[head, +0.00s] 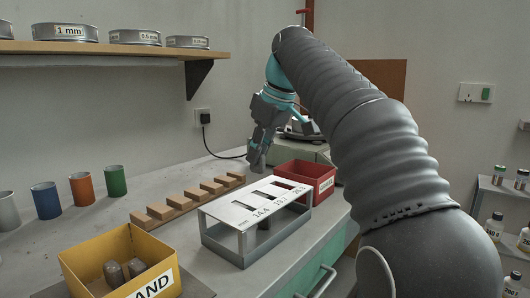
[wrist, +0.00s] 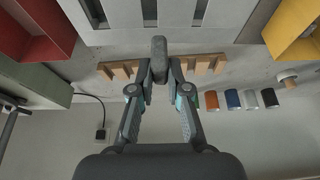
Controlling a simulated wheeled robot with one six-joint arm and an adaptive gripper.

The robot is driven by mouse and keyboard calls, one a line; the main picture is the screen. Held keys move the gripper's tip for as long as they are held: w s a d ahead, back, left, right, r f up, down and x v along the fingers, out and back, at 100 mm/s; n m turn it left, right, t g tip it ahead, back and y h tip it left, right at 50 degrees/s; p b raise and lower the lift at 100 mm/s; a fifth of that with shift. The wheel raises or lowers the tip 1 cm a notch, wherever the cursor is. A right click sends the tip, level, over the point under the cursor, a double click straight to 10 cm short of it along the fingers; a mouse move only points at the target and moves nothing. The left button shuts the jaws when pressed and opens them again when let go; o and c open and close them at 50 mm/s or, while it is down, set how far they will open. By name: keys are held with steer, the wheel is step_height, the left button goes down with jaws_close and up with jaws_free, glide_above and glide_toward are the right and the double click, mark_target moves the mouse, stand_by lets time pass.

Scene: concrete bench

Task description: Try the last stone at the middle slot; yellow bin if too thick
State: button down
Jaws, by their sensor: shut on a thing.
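My gripper (head: 260,150) is shut on a dark grey stone (wrist: 159,46), which hangs between the fingertips above the bench. In the head view the stone is small and partly merged with the fingers. The slot gauge (head: 222,209) is a pale plate with three slots and printed numbers, standing over a grey tray. The middle slot (wrist: 150,12) lies just beyond the stone's tip in the wrist view; the stone is outside it. A dark piece (head: 264,223) shows under the plate. The yellow bin (head: 88,262), labelled SAND, stands at front left and holds stones.
A red bin (head: 318,179) stands at the gauge's back right. A wooden rack with several blocks (head: 160,211) lies behind the gauge. Several coloured cups (head: 81,188) stand at the left. Sieves (head: 65,32) sit on a shelf above. Bare bench lies between cups and rack.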

steer(key=shift+w+d+f+b, duration=0.1)
steer(key=shift+d+f+b, duration=0.2)
steer(key=shift+f, duration=0.4)
steer(key=shift+s+d+f+b, duration=0.15)
steer(key=shift+f+b, duration=0.1)
steer(key=shift+f, duration=0.45)
steer(key=shift+w+d+f+b, duration=0.15)
steer(key=shift+d+f+b, duration=0.15)
steer(key=shift+f, duration=0.4)
steer(key=shift+f+b, duration=0.6)
steer(key=shift+f, duration=0.65)
stand_by(1.0)
stand_by(0.4)
steer(key=c, duration=1.1)
jaws_free()
steer(key=shift+o, duration=0.2)
steer(key=shift+w, duration=0.1)
steer(key=shift+r, duration=0.1)
